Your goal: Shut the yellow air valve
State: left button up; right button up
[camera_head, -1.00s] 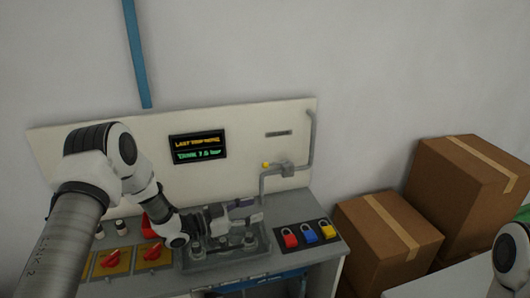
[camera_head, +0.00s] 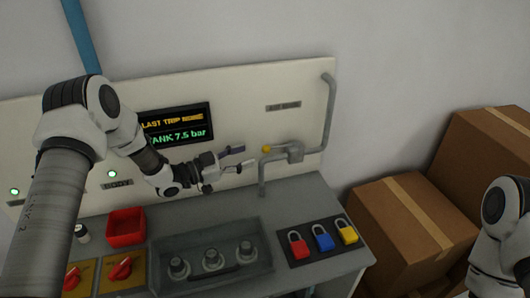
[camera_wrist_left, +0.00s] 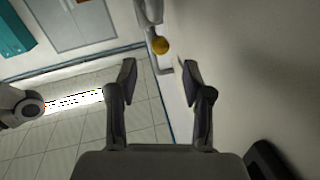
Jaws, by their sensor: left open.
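The air valve is a grey fitting (camera_head: 295,152) on a grey pipe at the right of the white back panel, with a small yellow knob (camera_head: 266,149) at its left end. In the left wrist view the yellow knob (camera_wrist_left: 160,46) shows beyond the fingertips, roughly between them. My left gripper (camera_head: 243,157) is open and empty, in front of the panel just left of the knob and apart from it. Its two fingers also show spread in the left wrist view (camera_wrist_left: 158,80). My right gripper is out of view; only part of my right arm shows at the right edge.
Red, blue and yellow padlocks (camera_head: 322,238) lie on a black plate below the valve. A grey tray (camera_head: 205,287) with several round parts, a red bin (camera_head: 126,226) and red switches (camera_head: 120,268) are on the bench. Cardboard boxes (camera_head: 395,225) stand at right.

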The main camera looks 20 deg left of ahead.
aim_at(266, 149)
pick_arm(q)
jog(key=p+x, duration=0.2)
jog(key=x, duration=0.5)
jog(key=shift+w+d, duration=0.3)
jog(key=shift+f, duration=0.1)
jog(key=shift+a, duration=0.1)
grip_shut()
